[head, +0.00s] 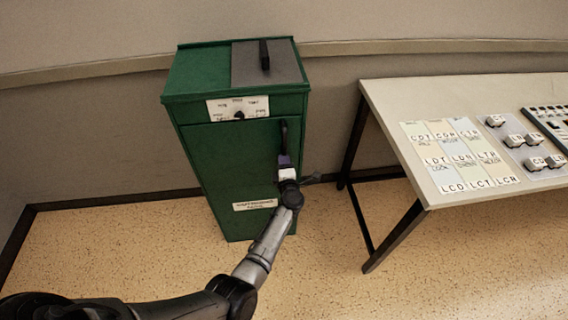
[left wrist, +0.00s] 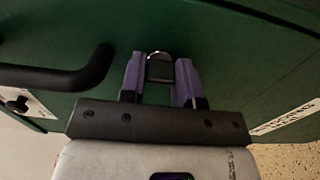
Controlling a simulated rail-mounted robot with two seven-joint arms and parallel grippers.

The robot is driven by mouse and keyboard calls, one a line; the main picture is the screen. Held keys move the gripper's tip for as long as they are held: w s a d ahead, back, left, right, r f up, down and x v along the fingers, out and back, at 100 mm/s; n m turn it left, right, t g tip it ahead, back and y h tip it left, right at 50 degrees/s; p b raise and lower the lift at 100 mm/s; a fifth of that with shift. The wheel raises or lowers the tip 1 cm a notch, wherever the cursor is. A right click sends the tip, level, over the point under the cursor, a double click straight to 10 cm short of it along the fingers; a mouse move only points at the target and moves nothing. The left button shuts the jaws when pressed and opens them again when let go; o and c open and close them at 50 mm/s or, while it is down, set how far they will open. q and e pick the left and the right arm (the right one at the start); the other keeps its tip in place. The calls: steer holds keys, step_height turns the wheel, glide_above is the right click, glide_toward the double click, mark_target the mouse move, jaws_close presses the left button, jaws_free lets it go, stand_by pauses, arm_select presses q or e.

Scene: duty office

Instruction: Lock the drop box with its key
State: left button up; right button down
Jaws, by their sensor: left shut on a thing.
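The green drop box (head: 240,165) stands upright against the wall in the head view. A white label (head: 256,105) near the top of its front carries a small dark lock part (head: 239,115). I cannot tell if a key sits in it. A black handle (head: 283,133) is at the right of the front. My left gripper (head: 286,163) is just below the handle, close to the front. In the left wrist view its purple fingers are shut on a small dark piece (left wrist: 160,69) with a bright rounded edge, possibly the key. The handle (left wrist: 70,73) is apart from the fingers there.
A grey panel (head: 250,72) with a black grip (head: 264,55) is on the box top. A table (head: 400,98) with lettered cards (head: 455,155) and small blocks (head: 495,120) stands at the right. The floor between box and table is clear.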

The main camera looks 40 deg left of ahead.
stand_by(0.3)
arm_select(q)
steer(key=o, duration=0.9)
steer(key=p+v, duration=0.2)
steer(key=v, duration=0.5)
steer(key=shift+s+d, duration=0.2)
